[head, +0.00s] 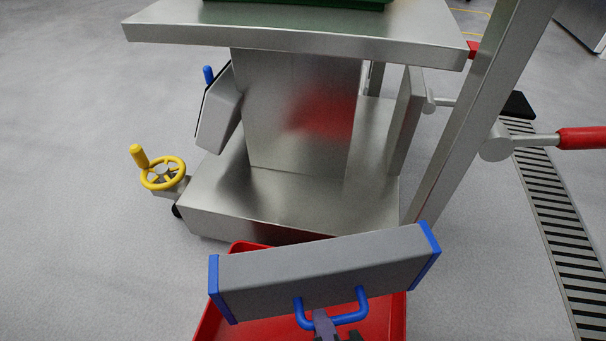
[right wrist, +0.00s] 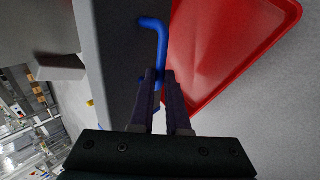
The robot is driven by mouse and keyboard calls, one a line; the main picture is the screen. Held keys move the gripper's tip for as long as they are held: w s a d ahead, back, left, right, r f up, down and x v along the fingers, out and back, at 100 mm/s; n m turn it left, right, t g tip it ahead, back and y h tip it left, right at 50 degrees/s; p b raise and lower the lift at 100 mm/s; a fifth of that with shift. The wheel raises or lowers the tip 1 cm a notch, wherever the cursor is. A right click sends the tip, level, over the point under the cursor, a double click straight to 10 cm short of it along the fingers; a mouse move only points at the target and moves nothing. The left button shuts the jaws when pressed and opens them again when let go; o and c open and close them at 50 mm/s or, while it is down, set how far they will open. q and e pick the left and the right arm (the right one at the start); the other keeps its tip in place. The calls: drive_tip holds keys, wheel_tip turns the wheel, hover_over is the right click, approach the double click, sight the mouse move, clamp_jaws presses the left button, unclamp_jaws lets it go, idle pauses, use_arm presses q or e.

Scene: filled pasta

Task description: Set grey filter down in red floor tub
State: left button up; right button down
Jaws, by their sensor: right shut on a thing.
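The grey filter (head: 320,270) is a long grey box with blue end caps and a blue handle (head: 332,316). It is held level but slightly tilted, its right end higher in the head view. My right gripper (head: 325,325) is shut on the blue handle, which also shows in the right wrist view (right wrist: 158,40) between the fingers (right wrist: 163,88). The red floor tub (head: 393,318) lies on the floor below the filter, partly hidden by it. Its empty floor shows in the right wrist view (right wrist: 215,45). My left gripper is not in view.
A steel machine (head: 290,190) with a wide base stands just behind the tub. A yellow handwheel (head: 162,173) juts out at its left. A slanted steel post (head: 470,115) and red-gripped handle (head: 580,138) are at right, near a floor drain grate (head: 560,225).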

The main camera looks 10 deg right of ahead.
use_arm(q)
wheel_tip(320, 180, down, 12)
drive_tip(key=b, duration=1)
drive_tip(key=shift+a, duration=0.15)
use_arm(e)
wheel_tip(320, 180, down, 14)
drive_tip(key=shift+r, duration=0.25)
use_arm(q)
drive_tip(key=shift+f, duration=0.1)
use_arm(e)
drive_tip(key=shift+f, duration=0.1)
drive_tip(key=shift+f+b, duration=0.45)
drive_tip(key=shift+f, duration=0.05)
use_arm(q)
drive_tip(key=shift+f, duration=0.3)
use_arm(e)
drive_tip(key=c, duration=0.9)
unclamp_jaws()
